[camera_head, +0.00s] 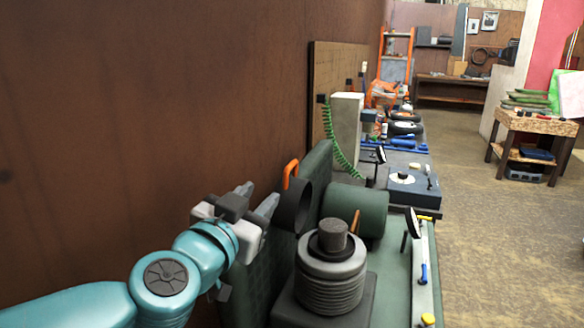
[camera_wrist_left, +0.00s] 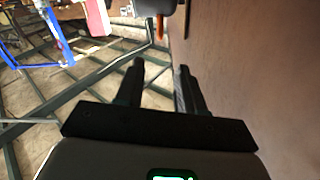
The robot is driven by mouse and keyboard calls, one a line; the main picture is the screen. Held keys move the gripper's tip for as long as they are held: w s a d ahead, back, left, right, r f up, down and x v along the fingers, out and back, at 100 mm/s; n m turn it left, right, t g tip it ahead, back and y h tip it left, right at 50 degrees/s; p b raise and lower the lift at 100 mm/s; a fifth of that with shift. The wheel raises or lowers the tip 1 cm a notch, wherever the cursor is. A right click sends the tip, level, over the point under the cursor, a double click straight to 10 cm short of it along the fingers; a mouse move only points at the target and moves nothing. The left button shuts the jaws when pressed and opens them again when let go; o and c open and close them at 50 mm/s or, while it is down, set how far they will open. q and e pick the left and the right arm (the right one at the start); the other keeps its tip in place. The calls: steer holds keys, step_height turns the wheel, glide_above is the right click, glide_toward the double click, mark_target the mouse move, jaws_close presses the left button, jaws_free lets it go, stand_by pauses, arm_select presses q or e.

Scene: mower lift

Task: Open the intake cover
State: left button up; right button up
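A dark round disc (camera_head: 293,206), which looks like the intake cover, stands on edge beside the left end of a green cylinder (camera_head: 355,212). An orange handle (camera_head: 290,172) rises at its upper left; an orange piece, likely this handle, shows at the top of the left wrist view (camera_wrist_left: 160,28). My left gripper (camera_head: 257,199) is just left of the disc, close to the brown wall. Its two fingers are apart with nothing between them, also in the left wrist view (camera_wrist_left: 159,72). Whether a fingertip touches the disc I cannot tell. My right gripper is out of view.
A grey ribbed cylinder with a dark cap (camera_head: 331,268) stands in front of the green cylinder. The brown wall (camera_head: 150,120) runs close along the left. A blue-grey box (camera_head: 412,188) lies farther back. Open floor (camera_head: 480,240) is on the right.

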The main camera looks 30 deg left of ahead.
mark_target(286, 171)
arm_select(q)
steer(key=b+x, duration=0.2)
steer(key=x, duration=1.3)
steer(key=shift+f+b, duration=0.2)
steer(key=shift+b, duration=0.1)
steer(key=shift+w+a, duration=0.15)
steer(key=shift+w, duration=0.05)
steer(key=shift+r, duration=0.1)
jaws_close()
